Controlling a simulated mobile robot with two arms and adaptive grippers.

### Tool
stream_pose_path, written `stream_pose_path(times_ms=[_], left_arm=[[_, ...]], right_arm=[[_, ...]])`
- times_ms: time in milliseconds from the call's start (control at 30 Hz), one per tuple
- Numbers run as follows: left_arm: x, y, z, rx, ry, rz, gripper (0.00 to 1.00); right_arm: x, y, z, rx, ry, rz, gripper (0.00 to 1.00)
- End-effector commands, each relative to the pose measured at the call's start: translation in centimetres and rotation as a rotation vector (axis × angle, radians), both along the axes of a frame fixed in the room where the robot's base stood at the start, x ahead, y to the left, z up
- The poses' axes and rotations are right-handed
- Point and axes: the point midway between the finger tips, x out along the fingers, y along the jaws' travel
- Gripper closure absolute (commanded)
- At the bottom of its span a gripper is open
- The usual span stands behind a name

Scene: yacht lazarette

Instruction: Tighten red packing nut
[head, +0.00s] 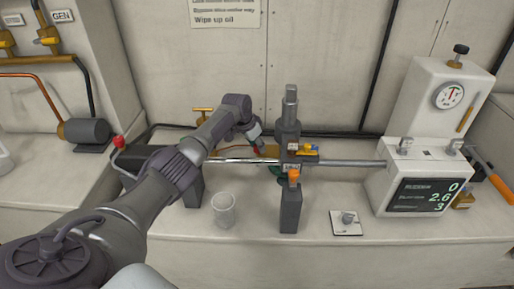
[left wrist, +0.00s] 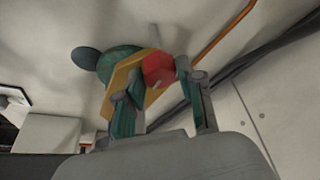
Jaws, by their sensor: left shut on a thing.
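The red packing nut (left wrist: 158,69) shows in the left wrist view as a red faceted piece against a yellow-brass body (left wrist: 124,74), with a dark green round part (left wrist: 120,62) behind it. My left gripper (left wrist: 163,88) has its two fingers on either side of the nut and is shut on it. In the head view my left gripper (head: 257,142) reaches in from the left, behind the metal shaft (head: 345,162), beside the dark upright post. The nut is mostly hidden there by the fingers. My right gripper is in neither view.
A clear cup (head: 223,210) stands in front of the shaft. A white plate with a knob (head: 346,222) lies right of the post (head: 290,207). A white box with a display (head: 425,195), reading 0, 2.6 and 3, stands at right. The front ledge is mostly clear.

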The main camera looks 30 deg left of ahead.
Motion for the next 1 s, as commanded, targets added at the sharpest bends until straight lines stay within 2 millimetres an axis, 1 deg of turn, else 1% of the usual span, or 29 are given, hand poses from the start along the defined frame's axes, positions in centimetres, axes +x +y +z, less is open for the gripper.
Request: stream_pose_path(times_ms=[33, 233, 633, 667, 700, 800, 1000], left_arm=[[0.0, 0.0, -0.17, 0.0, 0.001, -0.014, 0.97], [0.01, 0.02, -0.05, 0.001, 0.0, -0.052, 0.97], [-0.01, 0.03, 0.01, 0.001, 0.001, -0.057, 0.97], [0.0, 0.02, 0.01, 0.001, 0.001, -0.057, 0.59], [0.0, 0.03, 0.01, 0.001, 0.001, -0.057, 0.53], [0.0, 0.02, 0.01, 0.001, 0.001, -0.056, 0.38], [0.0, 0.03, 0.01, 0.001, 0.001, -0.056, 0.38]], right_arm=[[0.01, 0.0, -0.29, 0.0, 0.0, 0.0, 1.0], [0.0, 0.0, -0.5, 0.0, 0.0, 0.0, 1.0], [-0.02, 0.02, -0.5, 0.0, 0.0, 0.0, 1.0], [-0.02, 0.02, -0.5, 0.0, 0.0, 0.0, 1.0], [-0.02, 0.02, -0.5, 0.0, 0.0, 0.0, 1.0], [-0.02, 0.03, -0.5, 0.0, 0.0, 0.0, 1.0], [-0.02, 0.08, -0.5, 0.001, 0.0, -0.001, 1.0]])
